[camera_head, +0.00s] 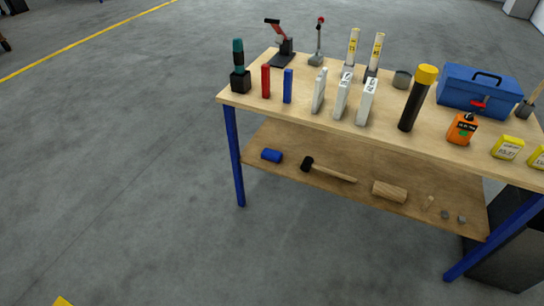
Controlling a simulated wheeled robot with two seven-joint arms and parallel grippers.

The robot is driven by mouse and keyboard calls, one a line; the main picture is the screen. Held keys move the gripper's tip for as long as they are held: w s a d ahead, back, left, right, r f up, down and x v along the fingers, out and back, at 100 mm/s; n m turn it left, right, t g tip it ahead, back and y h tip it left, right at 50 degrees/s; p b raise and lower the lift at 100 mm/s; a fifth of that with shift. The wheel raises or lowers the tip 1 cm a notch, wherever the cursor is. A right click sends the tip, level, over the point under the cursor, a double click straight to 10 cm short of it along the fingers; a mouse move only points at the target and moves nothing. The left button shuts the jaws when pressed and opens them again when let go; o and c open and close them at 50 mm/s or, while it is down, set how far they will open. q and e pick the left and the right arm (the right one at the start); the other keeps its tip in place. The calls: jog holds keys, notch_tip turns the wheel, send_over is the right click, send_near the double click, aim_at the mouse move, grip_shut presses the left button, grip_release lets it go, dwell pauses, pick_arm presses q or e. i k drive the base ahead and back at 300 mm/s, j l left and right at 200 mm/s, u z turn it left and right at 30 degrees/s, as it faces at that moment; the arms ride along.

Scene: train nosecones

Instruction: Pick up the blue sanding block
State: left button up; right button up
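A slim blue block (288,86) stands upright on the wooden workbench top (310,125), near the front edge at the left. It looks like the blue sanding block. A red block (266,81) of similar shape stands just left of it, apart from it. A second blue object (272,155), short and lying down, is on the lower shelf; its exact kind is too small to tell. Neither of my grippers shows in this view.
White upright containers (341,97) stand right of the blue block, and a teal-and-black tool (239,67) stands left. A black tube with yellow cap (415,98) and a blue toolbox (478,92) are farther right. The floor before the bench's left side is clear.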

aim_at(274, 156)
jog(key=i+l, duration=0.15)
jog(key=i, duration=0.2)
jog(key=i+l+u, duration=0.15)
jog(key=i, duration=0.25)
jog(key=i+l, duration=0.15)
jog(key=i, duration=0.2)
